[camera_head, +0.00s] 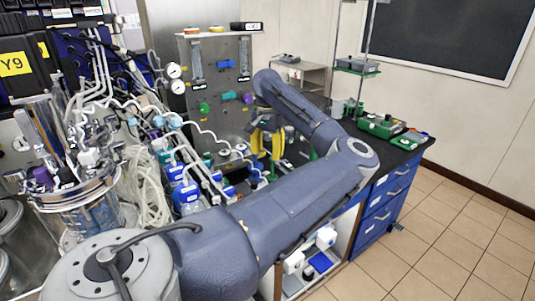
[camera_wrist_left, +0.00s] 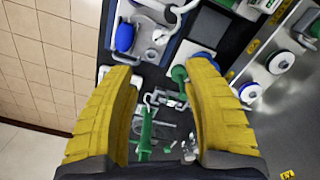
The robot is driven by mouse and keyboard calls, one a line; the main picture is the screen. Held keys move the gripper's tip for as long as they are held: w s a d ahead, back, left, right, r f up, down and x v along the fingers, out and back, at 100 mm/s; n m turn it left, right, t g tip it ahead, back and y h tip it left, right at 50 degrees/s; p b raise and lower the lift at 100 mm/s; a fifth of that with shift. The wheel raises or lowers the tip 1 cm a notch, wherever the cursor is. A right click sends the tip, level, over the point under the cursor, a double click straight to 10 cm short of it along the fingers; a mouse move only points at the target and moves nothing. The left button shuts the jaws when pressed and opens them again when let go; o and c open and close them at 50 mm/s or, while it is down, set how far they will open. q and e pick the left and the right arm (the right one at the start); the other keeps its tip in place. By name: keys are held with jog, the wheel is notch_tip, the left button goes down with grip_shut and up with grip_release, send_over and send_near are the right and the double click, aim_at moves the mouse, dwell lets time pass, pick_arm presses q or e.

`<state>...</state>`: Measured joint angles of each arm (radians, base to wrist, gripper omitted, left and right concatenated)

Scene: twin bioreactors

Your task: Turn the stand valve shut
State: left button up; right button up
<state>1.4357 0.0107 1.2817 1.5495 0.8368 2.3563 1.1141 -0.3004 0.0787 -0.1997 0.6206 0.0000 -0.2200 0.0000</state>
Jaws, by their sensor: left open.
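My left gripper (camera_head: 266,145) has yellow fingers and is partly hidden by its own arm beside the metal panel in the head view. In the left wrist view the gripper (camera_wrist_left: 161,66) is open, its two fingers wide apart. A green knob-like part (camera_wrist_left: 179,73) shows between the fingertips, closer to the right one, and does not look gripped. A blue knob-like part (camera_wrist_left: 123,37) shows beyond the left fingertip. I cannot tell which part is the stand valve or how it is turned. My right gripper is not in view.
The upright metal panel (camera_head: 215,80) carries gauges and coloured knobs. Tubing and a glass vessel (camera_head: 85,205) crowd the left. A green device (camera_head: 383,126) stands on the dark bench at right. The tiled floor (camera_head: 440,240) is clear.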

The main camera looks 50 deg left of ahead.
pick_arm(q)
jog(key=shift+n, duration=0.3)
notch_tip(320, 180, down, 17)
jog(key=shift+f, duration=0.2)
dwell(0.4)
jog(key=shift+c, duration=0.2)
